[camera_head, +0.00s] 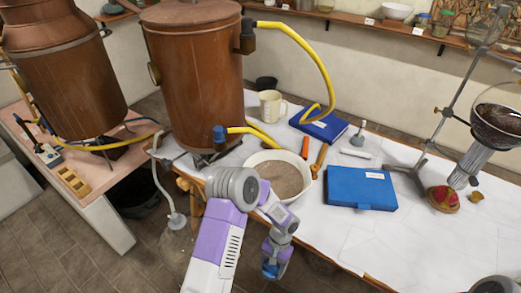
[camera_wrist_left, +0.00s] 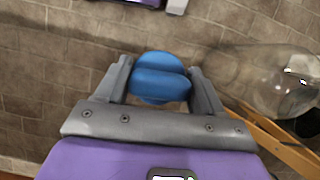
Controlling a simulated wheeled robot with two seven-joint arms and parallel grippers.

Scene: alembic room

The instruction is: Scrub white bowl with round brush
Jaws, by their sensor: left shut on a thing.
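A white bowl (camera_head: 266,154) stands on the white-covered table and holds a brown, grainy filling. A second white bowl (camera_head: 397,11) sits on the wall shelf. My left gripper (camera_head: 272,266) hangs in front of the table's near edge, below and apart from the filled bowl. In the left wrist view (camera_wrist_left: 160,85) its two fingers are shut on a round blue object (camera_wrist_left: 160,77) with a groove across it. This may be the round brush; I see no bristles. My right gripper is not in view.
A copper vessel (camera_head: 195,75) with a yellow hose (camera_head: 318,60) stands behind the bowl. A blue case (camera_head: 360,188), blue book (camera_head: 320,124), orange stick (camera_head: 305,147) and brown roller (camera_head: 320,158) lie right of it. A glass vessel (camera_wrist_left: 265,80) is close to my left gripper.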

